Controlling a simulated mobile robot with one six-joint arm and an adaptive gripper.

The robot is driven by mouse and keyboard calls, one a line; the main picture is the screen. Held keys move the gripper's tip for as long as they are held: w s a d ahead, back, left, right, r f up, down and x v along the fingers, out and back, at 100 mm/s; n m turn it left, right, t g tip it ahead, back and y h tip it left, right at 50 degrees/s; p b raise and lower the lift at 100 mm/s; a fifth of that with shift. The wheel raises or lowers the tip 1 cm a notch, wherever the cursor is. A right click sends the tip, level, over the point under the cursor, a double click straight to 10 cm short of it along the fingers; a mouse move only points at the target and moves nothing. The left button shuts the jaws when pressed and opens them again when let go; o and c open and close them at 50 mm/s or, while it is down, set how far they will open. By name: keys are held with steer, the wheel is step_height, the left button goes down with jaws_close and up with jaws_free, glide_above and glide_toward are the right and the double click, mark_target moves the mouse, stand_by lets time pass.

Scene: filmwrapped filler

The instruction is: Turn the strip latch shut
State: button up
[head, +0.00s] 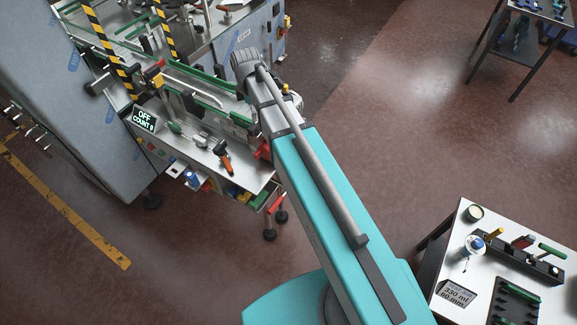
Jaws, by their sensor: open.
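I cannot pick out the strip latch for sure in the head view. A small red part (263,152) shows at the right end of the machine's bench (228,185), beside my arm and partly covered by it. A black-and-orange handled item (224,157) is on the same bench, left of the red part. My teal and grey arm reaches up over the bench's right end. My gripper is not visible; the arm hides the area behind it, so its distance to the latch cannot be told.
A display reading OFF, COUNT 0 (145,118) stands at the bench's left. Green rails (195,80) and striped posts (107,47) run behind. A grey cabinet (75,90) is at left. A side table (455,270) with tools stands at lower right. Floor between is clear.

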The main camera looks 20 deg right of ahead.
mark_target(254, 124)
steer(key=shift+r+p, duration=3.1)
steer(key=shift+r, duration=0.35)
steer(key=s+d+f+m+b, duration=0.3)
steer(key=s+f+m+b, duration=0.4)
steer(key=f+m+b, duration=0.2)
steer(key=s+d+f+m+b, duration=0.4)
steer(key=s+f+m+b, duration=0.4)
steer(key=f+b, duration=0.6)
steer(key=shift+s+d+m, duration=0.3)
steer(key=shift+m, duration=0.1)
